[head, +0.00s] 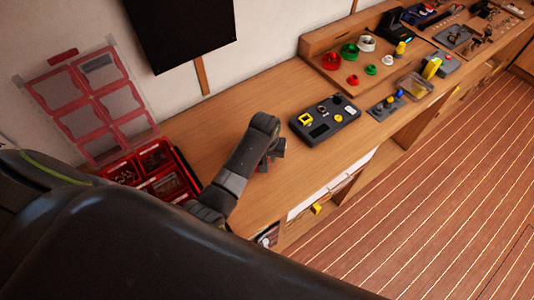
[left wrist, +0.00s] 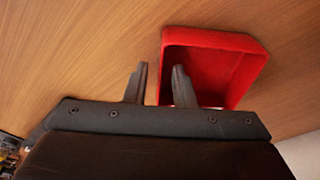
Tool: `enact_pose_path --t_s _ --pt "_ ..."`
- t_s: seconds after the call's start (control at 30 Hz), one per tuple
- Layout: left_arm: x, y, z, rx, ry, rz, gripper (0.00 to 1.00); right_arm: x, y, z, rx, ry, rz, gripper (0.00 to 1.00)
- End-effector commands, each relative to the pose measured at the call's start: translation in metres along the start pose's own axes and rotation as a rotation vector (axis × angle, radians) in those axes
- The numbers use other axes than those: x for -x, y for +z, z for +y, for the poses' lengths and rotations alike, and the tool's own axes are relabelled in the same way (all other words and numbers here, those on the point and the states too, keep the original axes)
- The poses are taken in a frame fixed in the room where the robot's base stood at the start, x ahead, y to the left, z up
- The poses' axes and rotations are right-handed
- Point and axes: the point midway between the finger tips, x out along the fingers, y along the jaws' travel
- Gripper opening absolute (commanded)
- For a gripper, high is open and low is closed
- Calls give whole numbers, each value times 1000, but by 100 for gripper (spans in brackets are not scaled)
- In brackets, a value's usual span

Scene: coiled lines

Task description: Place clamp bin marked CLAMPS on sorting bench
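The left wrist view shows a small red open-topped bin (left wrist: 212,42) on the wood bench top (left wrist: 80,60). No CLAMPS marking can be read on it. My left gripper (left wrist: 160,68) is open, with its fingers apart. In that view the bin's left wall shows between the fingers, and the right finger overlaps the bin's inside. I cannot tell whether either finger touches it. In the head view my left gripper (head: 274,156) is low over the bench (head: 240,110), and I cannot make out the bin there. My right gripper is not in view.
A red case (head: 178,152) with its clear lid raised stands left of my left arm. A dark control box (head: 325,118) lies right of the gripper. Further right are a wooden tray (head: 330,45) of coloured knobs and a clear box (head: 414,86). Bare bench lies behind the gripper.

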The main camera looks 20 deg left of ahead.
Motion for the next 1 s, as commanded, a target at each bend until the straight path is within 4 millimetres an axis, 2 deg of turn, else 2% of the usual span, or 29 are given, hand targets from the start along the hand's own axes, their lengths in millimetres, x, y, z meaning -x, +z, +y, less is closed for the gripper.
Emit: enact_pose_path --t_s 0.27,0.6,0.8,1.0 --pt "20 -1 1 0 2 3 24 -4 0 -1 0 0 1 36" --pt "81 -2 1 0 1 6 24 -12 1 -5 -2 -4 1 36" --pt "110 -1 0 0 1 3 24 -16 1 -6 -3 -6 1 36" --pt "122 -1 0 0 0 1 24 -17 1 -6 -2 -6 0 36"
